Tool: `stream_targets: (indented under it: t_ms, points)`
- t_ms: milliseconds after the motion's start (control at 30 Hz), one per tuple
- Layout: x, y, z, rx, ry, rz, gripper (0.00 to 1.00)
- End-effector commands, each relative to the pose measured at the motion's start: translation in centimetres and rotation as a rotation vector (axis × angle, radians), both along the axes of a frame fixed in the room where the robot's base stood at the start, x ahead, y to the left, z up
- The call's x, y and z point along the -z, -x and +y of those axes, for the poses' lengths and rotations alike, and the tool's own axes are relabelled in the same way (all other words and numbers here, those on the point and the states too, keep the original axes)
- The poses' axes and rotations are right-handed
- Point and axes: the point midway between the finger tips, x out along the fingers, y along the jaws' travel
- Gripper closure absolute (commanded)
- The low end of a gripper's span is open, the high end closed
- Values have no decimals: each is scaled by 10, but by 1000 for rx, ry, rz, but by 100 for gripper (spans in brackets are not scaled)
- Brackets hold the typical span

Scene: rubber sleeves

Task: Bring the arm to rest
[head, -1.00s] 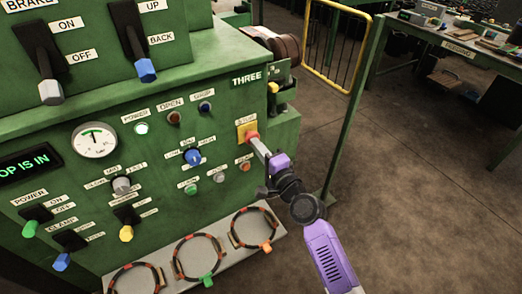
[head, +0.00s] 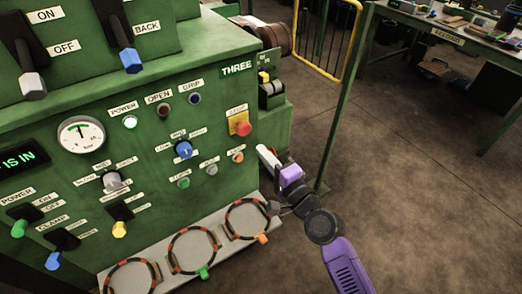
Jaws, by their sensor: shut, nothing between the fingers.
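My gripper (head: 266,158) is at the end of my purple and black arm in the head view. It is shut and empty, in front of the right part of the green machine's panel (head: 75,185). It is apart from the red stop button on its yellow plate (head: 240,125), below and to the right of it. The arm reaches up from the bottom right of the picture.
Several striped rings (head: 195,249) sit on a grey shelf (head: 150,262) below the panel. A green post (head: 347,105) and yellow barrier (head: 352,42) stand behind my arm. A workbench (head: 470,42) is at the top right. The floor (head: 430,190) at right is open.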

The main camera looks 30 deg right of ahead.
Motion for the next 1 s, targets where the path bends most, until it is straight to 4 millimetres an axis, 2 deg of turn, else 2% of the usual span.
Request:
stream_targets:
  t_ms: [533, 567, 667, 867, 1000]
  points:
    - [-1, 0, -2, 9, 40, -5, 100]
    - [-3, 0, -4, 19, 71, -8, 100]
    - [-25, 4, -12, 66, 238, -45, 100]
    - [-27, 59, -9, 130, 599, -26, 100]
    - [-22, 105, 2, 142, 817, 4, 100]
